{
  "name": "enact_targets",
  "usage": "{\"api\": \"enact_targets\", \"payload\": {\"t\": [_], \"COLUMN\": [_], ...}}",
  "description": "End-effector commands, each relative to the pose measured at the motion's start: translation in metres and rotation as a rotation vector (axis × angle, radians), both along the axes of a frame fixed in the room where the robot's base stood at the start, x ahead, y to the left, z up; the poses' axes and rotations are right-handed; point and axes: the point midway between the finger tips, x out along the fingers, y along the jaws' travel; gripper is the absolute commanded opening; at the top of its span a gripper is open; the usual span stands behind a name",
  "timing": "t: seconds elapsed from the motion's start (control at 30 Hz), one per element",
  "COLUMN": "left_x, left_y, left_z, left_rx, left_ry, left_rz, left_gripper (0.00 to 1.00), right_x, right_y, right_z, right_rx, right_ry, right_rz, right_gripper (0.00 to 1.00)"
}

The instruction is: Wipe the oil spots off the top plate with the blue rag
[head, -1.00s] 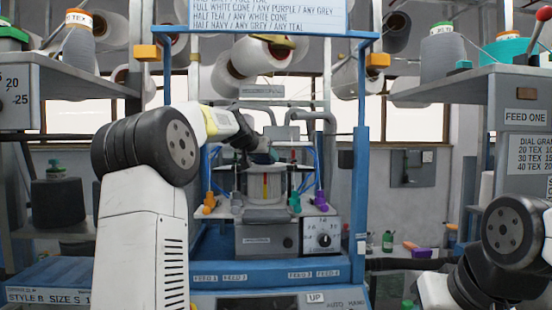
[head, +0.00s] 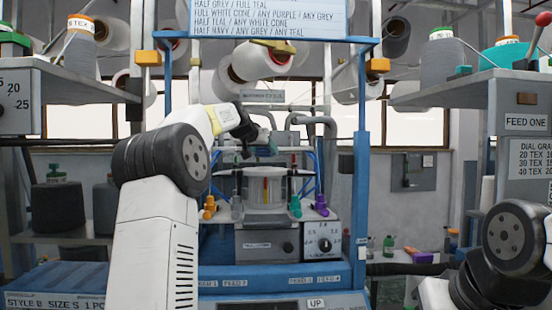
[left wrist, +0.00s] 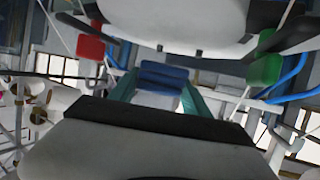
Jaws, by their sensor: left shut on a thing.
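My left gripper (head: 266,150) is over the top of the knitting machine in the head view, small and partly hidden by its own wrist. In the left wrist view its two teal fingers (left wrist: 160,97) are shut on the folded blue rag (left wrist: 164,74). The top plate (head: 268,171) is the pale round part at the head of the machine, below the gripper. A broad pale surface, which looks like the plate, also fills the upper part of the left wrist view (left wrist: 165,18). I cannot tell if the rag touches it. No oil spots can be made out. My right gripper is outside the views.
Orange (head: 209,207) and purple (head: 320,205) yarn-feed pieces stand around the machine. Blue frame posts (head: 362,190) rise beside it, with a sign (head: 262,18) across the top. Shelves with cones flank both sides, the right one marked FEED ONE (head: 525,121).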

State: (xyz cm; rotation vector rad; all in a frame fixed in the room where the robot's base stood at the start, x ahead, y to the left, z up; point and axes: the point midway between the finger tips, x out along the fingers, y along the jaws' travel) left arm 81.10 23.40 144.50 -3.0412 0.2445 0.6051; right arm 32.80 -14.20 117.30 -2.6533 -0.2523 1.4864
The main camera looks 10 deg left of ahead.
Motion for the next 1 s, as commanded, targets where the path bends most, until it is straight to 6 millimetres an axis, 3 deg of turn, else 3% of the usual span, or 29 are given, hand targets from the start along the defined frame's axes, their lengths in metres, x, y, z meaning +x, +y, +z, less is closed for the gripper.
{"api": "enact_targets", "payload": {"t": [0.17,0.57,1.0], "left_x": [0.001,0.0,0.0], "left_y": [-0.001,0.0,0.0], "left_z": [0.016,0.02,0.049], "left_rx": [0.002,0.001,0.0], "left_ry": [-0.002,-0.002,-0.001], "left_rz": [-0.001,0.0,0.0], "left_gripper": [0.23,0.23,0.23], "right_x": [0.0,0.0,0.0], "right_y": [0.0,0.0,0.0], "right_z": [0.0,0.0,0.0], "right_rx": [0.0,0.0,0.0], "right_ry": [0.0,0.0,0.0], "right_rz": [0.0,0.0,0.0], "right_gripper": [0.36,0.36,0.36]}}
